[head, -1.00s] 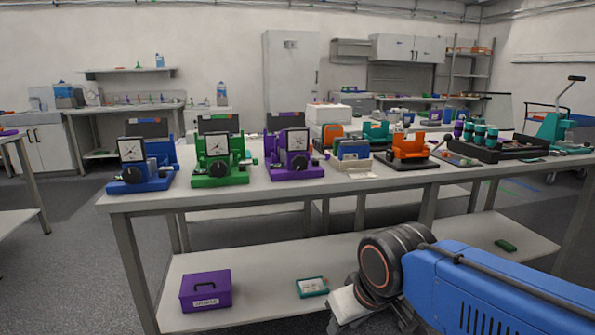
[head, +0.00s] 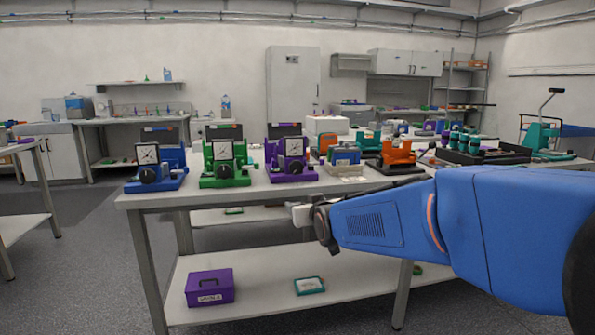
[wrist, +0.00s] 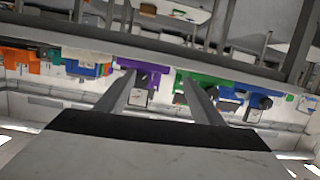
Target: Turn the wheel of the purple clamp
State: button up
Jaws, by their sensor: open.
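The purple clamp (head: 290,175) stands on the table near its front edge, with a square white dial and a dark round wheel (head: 296,167) on its front. In the wrist view the scene is upside down, and the purple clamp (wrist: 145,68) shows between and beyond the fingers. My gripper (head: 300,214) is in front of the table edge, lower than the clamp and apart from it. In the wrist view my gripper (wrist: 157,80) has its two fingers spread with nothing between them. The wheel is too small to make out clearly there.
A green clamp (head: 224,174) and a blue clamp (head: 156,178) of similar form stand to the left. An orange device (head: 398,155) and a small device in a tray (head: 345,158) stand to the right. A purple box (head: 210,287) lies on the lower shelf.

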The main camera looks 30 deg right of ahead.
aim_at(297, 168)
jog(key=w+d+r+t, duration=0.1)
jog(key=w+d, duration=0.2)
jog(key=w, duration=0.4)
jog(key=w+d+r+h, duration=0.1)
jog(key=w+d, duration=0.2)
jog(key=w, duration=0.4)
jog(key=w+d+r+t, duration=0.1)
jog(key=w+d+r, duration=0.1)
jog(key=w, duration=0.5)
jog(key=shift+d+t+h, duration=0.3)
jog(key=shift+d, duration=0.4)
jog(key=c, duration=1)
